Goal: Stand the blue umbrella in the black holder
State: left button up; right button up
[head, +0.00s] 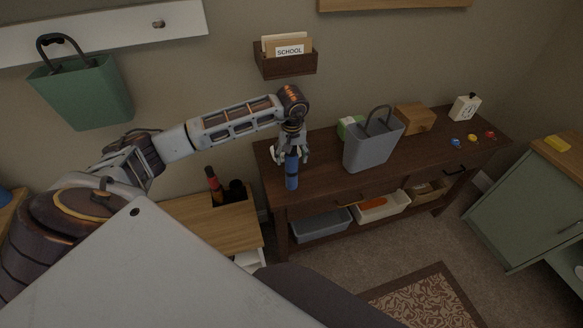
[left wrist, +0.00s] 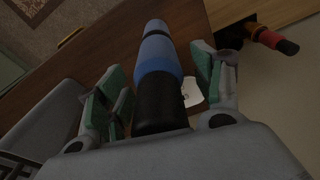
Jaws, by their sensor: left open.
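The blue umbrella (head: 292,172) is a short, folded blue and black cylinder. It looks upright at the left end of the dark wooden table. My left gripper (head: 291,153) is at its upper part with jaws open. In the left wrist view the umbrella (left wrist: 158,62) lies between the green finger pads (left wrist: 160,85), with a gap visible beside it. My right gripper is not in view.
On the dark table (head: 330,155) a grey tote (head: 372,148) stands right of the gripper, with a wooden box (head: 414,118) and a clock (head: 464,108) farther right. The low cabinet (head: 195,226) is to the left. A green bag (head: 84,92) hangs on the wall.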

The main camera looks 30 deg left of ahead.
pick_arm(q)
grip_shut()
dwell(0.8)
